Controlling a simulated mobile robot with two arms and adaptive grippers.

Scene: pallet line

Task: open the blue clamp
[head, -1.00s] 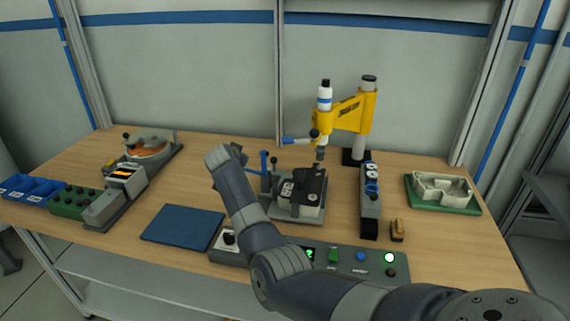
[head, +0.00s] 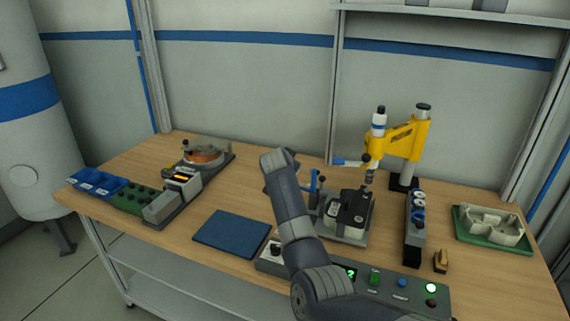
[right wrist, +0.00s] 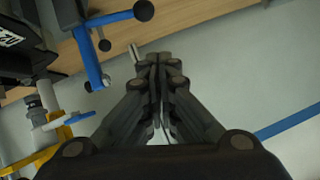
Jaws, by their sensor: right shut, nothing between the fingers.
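The blue clamp (head: 313,187) stands at the left side of a grey fixture (head: 343,236) holding a black-topped block (head: 352,208). Its blue lever also shows in the right wrist view (right wrist: 89,52), with a blue arm ending in a black knob at the upper left. My right gripper (right wrist: 157,60) is shut and empty, to the right of the clamp's lever in that view and apart from it. In the head view my right arm reaches up left of the clamp and hides the gripper's fingers. My left gripper is in neither current view.
A yellow press (head: 399,142) with a blue-handled lever (head: 350,162) stands behind the fixture. A control panel (head: 410,292) lies in front. A blue mat (head: 232,233) lies left, a rack (head: 414,232) and green tray (head: 492,232) right.

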